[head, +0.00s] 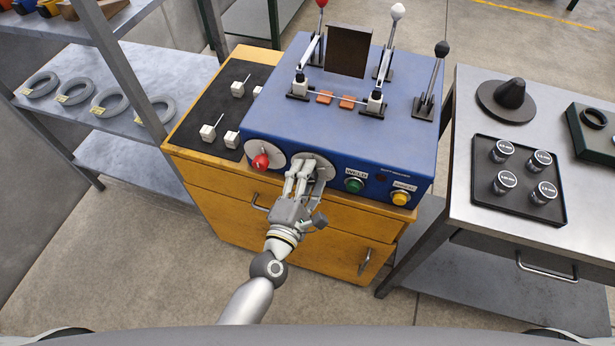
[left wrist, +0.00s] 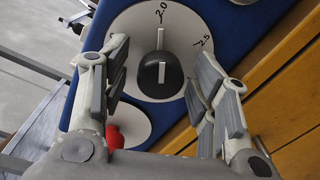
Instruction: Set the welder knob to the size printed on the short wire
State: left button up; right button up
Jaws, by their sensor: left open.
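The blue welder (head: 350,60) stands on a wooden cabinet. On its front are a red knob (head: 261,161) and a pale round dial (head: 324,161), largely covered by my left gripper (head: 304,172). In the left wrist view the dial (left wrist: 130,35) shows 2.0 and 2.5, with a black knob (left wrist: 150,72) at its centre. White marks on the knob's line run up toward the 2.0 side. My left gripper (left wrist: 160,95) is open, its fingers on either side of the knob; contact cannot be told. A thin wire (head: 335,98) spans the welder's clamps; no printed size is readable.
Green (head: 354,185) and yellow (head: 400,198) buttons sit right of the dial. A black mat (head: 195,115) with several white blocks lies left of the welder. Wire coils (head: 110,102) lie on the left shelf. A metal table (head: 466,205) with a black tray (head: 518,208) stands right.

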pick_arm(q)
jog(key=v, duration=1.2)
